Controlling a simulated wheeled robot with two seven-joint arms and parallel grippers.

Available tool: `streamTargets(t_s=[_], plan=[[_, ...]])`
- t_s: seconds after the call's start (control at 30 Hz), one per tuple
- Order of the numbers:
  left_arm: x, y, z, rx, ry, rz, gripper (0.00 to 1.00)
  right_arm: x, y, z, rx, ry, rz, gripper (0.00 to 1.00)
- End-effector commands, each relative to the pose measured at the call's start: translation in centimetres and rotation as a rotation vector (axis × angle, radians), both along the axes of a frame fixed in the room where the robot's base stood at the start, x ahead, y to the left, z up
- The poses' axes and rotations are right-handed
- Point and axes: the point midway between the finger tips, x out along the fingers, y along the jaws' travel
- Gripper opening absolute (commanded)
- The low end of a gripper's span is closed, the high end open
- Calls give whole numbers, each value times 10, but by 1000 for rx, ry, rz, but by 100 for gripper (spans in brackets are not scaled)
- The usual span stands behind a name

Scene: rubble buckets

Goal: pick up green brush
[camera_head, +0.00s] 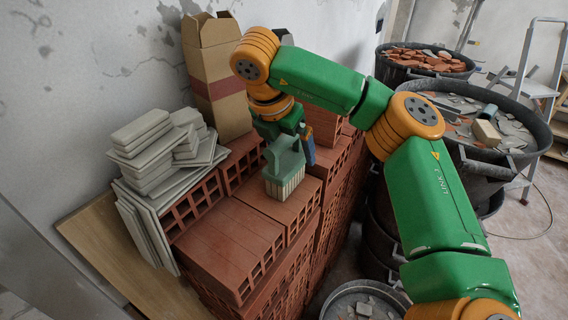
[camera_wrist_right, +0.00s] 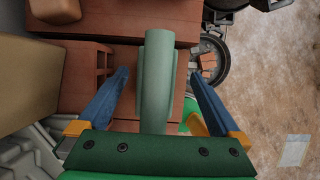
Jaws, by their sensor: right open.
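The green brush (camera_head: 285,165) has a green body and pale bristles and stands bristles-down on the stacked red hollow bricks. In the right wrist view the brush (camera_wrist_right: 157,80) runs lengthwise between the two blue fingers. My right gripper (camera_head: 306,147) is at the brush from behind and above; in the wrist view the right gripper (camera_wrist_right: 158,82) is open, with a finger on each side of the brush and visible gaps to it. The fingers are partly hidden by the brush and wrist in the head view. My left gripper is not in view.
The brush stands on red hollow bricks (camera_head: 228,240). Grey tiles (camera_head: 150,215) are piled to the left. A cardboard box (camera_head: 212,62) stands behind. Black buckets of rubble (camera_head: 480,165) stand to the right. A wall rises close on the left.

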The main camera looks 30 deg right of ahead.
Motion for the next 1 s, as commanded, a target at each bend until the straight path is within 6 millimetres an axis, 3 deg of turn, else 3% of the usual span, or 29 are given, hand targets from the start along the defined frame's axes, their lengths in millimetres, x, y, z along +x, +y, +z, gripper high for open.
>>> streamTargets(t_s=[0.1, 0.33, 0.7, 1.0], plan=[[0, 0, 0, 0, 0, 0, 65, 2, -6, -15, 3, 2, -1, 100], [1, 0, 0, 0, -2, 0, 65, 3, -7, -17, 1, -1, -1, 100], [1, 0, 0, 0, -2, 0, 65, 3, -7, -17, 2, 0, -1, 0], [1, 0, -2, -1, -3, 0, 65, 3, -7, -13, 2, -3, 1, 0]])
